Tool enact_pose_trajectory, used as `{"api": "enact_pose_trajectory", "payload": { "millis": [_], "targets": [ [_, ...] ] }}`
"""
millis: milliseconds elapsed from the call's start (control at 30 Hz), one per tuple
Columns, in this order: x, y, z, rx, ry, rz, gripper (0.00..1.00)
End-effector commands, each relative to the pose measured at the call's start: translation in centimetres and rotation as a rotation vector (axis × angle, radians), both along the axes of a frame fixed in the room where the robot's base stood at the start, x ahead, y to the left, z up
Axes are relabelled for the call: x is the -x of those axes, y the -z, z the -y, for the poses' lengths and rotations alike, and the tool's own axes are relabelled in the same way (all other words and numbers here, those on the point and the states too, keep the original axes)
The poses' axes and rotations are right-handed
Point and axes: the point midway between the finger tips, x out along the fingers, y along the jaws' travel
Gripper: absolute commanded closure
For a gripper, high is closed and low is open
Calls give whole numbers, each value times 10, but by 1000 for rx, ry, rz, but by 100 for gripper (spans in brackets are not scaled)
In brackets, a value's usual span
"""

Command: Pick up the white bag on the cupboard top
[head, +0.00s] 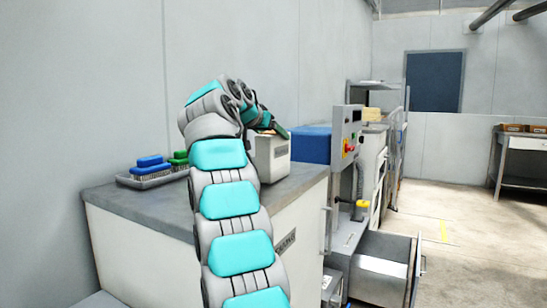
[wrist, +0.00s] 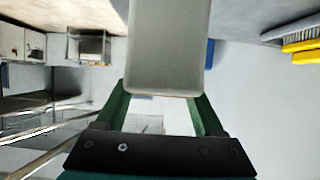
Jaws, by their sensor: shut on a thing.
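The white bag (head: 272,157) is a pale, block-shaped thing at the right part of the grey cupboard top (head: 120,201) in the head view. My gripper (head: 278,130) is at its upper end, partly hidden by my arm. In the wrist view the bag (wrist: 168,45) shows as a plain pale-grey block between the green fingers of my gripper (wrist: 160,98), which are shut on it. I cannot tell whether its base touches the cupboard top.
A tray (head: 150,178) with blue and green brushes stands left of my arm. A blue block (head: 311,144) and a machine with a control panel (head: 350,140) are to the right. An open drawer (head: 385,270) juts out below. The wall is close behind the cupboard.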

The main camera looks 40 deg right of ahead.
Motion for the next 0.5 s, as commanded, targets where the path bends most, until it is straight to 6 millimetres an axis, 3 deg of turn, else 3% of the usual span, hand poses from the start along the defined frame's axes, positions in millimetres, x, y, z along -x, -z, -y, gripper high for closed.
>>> {"api": "enact_pose_trajectory", "payload": {
  "millis": [67, 400, 500],
  "targets": [
    [0, 0, 0, 0, 0, 0, 61],
    [0, 0, 0, 0, 0, 0, 99],
    [0, 0, 0, 0, 0, 0, 100]
  ]
}}
